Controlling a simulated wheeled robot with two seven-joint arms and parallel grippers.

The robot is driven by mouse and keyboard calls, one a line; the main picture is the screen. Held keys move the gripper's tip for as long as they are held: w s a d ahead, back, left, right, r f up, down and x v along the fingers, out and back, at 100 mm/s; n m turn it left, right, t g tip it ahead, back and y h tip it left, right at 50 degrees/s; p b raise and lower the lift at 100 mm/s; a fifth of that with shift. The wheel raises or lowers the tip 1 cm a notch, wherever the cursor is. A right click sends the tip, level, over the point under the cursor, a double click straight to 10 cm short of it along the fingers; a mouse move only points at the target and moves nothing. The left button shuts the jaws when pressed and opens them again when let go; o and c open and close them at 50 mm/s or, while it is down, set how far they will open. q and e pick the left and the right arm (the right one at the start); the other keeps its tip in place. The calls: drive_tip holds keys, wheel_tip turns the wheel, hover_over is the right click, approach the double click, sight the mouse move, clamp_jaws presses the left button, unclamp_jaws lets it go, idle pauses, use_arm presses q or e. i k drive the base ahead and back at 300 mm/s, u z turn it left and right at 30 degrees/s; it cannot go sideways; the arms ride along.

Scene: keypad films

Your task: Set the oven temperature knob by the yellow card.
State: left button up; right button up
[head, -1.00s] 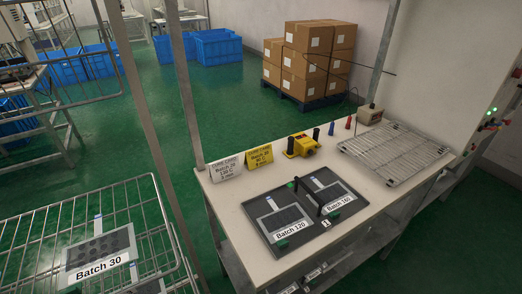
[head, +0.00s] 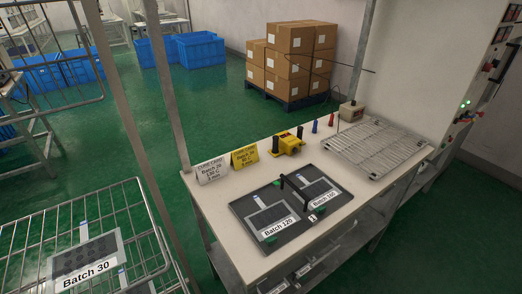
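The yellow cure card (head: 245,157) stands on the bench to the right of a white cure card (head: 211,172). Both carry a batch line, a temperature line and a time line, but the digits are too small to read surely. At the right edge is part of a tall panel (head: 494,72) with dark displays and a green light. Small red and dark controls (head: 466,117) sit below it. I cannot tell which of these, if any, is the oven temperature knob. Neither of my grippers is in view.
The bench (head: 232,188) bears a dark tray (head: 241,209) with Batch 120 and Batch 160 films, a yellow device (head: 287,144) and a wire rack (head: 378,147). A wire cart (head: 22,242) with a Batch 30 film stands left.

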sight(487, 67)
drive_tip(key=z, duration=1.95)
drive_tip(key=k, duration=0.5)
drive_tip(key=z, duration=1.25)
drive_tip(key=i, duration=3.25)
drive_tip(key=u, duration=0.5)
drive_tip(key=i, duration=1.4)
drive_tip(key=u, duration=1.85)
drive_tip(key=i, duration=0.9)
drive_tip(key=u, duration=0.6)
